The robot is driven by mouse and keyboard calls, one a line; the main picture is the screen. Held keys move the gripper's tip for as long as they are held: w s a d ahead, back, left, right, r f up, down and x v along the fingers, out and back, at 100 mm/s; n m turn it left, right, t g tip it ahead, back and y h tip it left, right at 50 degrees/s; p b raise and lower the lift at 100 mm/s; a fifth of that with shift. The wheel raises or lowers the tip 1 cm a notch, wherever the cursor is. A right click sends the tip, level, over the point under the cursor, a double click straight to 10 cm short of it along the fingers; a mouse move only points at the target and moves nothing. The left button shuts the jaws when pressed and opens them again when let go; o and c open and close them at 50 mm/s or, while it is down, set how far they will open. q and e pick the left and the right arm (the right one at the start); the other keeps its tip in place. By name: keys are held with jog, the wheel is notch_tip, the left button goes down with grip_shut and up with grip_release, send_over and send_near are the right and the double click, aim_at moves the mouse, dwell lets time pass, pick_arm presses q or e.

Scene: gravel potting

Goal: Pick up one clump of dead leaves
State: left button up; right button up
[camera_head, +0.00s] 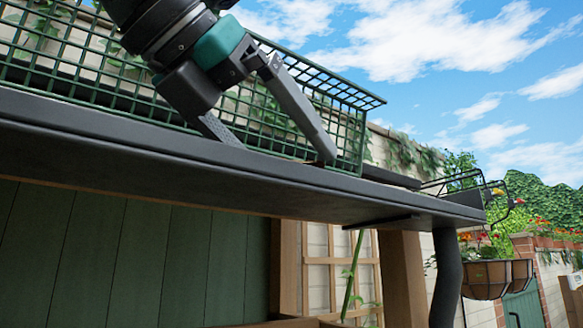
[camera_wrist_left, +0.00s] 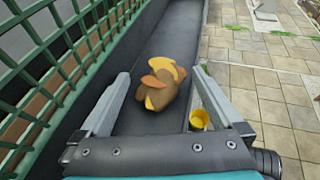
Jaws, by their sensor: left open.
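A clump of dead leaves (camera_wrist_left: 158,92), brown with orange and yellow parts, lies on the dark grey shelf (camera_wrist_left: 172,45) in the left wrist view. My left gripper (camera_wrist_left: 159,75) is open, with one finger on each side of the clump; I cannot tell whether either finger touches it. In the head view, my left gripper (camera_head: 274,146) reaches down to the shelf (camera_head: 130,150) from above, fingers spread. The clump does not show there, hidden by the shelf edge from this low angle. My right gripper is in neither view.
A green wire basket (camera_head: 348,125) stands on the shelf close beside my left gripper; its mesh wall (camera_wrist_left: 62,62) runs along the left in the wrist view. A small yellow cup-like thing (camera_wrist_left: 200,119) shows by the right finger. Paving (camera_wrist_left: 265,75) lies beyond the shelf's edge.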

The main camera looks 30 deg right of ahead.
pick_arm(q)
jog(key=shift+c, duration=0.2)
jog(key=c, duration=1.5)
